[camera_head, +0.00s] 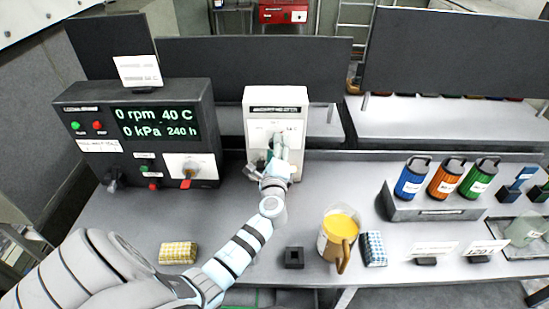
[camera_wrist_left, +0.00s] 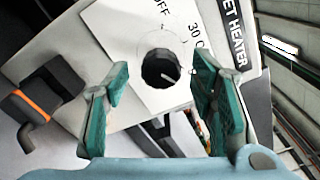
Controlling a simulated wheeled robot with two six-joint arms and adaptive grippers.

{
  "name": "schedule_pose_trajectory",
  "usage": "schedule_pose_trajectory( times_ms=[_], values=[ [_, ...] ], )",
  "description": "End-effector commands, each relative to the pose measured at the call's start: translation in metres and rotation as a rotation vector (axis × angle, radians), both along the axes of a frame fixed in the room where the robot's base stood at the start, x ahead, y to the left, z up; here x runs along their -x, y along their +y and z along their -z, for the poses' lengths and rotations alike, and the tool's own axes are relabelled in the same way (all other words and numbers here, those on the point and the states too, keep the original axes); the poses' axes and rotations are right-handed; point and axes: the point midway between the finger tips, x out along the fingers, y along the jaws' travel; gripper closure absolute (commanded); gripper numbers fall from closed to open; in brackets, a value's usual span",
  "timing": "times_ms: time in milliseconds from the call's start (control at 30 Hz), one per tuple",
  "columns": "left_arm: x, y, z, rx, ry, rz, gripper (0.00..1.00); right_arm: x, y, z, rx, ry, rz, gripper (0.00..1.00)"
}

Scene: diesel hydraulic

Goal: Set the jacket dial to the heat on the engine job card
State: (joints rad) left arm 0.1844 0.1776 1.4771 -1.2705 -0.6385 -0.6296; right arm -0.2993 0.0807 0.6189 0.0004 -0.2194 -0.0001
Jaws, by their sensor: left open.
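The jacket heater (camera_head: 272,97) is a white upright box behind the bench middle; its label shows partly in the left wrist view (camera_wrist_left: 234,30). Its dark round dial (camera_wrist_left: 160,68) has a pale pointer mark, with "OFF" and "30 C" printed around it. My left gripper (camera_head: 279,150) is in front of the box and hides most of the dial in the head view. Its green fingers are open, one either side of the dial in the left wrist view (camera_wrist_left: 160,95); contact cannot be told. A white card (camera_head: 138,70), too small to read, stands on the engine panel. My right gripper is not in view.
The dark engine panel (camera_head: 140,130) reads 0 rpm, 40 C, 0 kPa, 240 h. An orange-filled jug (camera_head: 338,235), a dark square block (camera_head: 293,258) and checkered packs (camera_head: 178,253) sit near the front. Coloured bottles (camera_head: 446,178) stand on a rack at right.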

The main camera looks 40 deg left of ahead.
Motion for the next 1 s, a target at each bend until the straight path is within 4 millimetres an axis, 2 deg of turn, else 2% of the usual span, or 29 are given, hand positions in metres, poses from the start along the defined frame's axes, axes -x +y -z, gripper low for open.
schedule_pose_trajectory(
  times_ms=[200,400,1000],
  values=[
    [0.048,-0.036,0.001,0.004,0.002,0.001,0.49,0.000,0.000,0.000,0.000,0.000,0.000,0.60],
    [0.078,-0.059,0.000,0.002,0.001,-0.001,0.49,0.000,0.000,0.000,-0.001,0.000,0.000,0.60],
    [0.082,-0.062,0.000,0.000,0.001,0.000,0.49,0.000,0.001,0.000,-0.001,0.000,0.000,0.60]
  ],
)
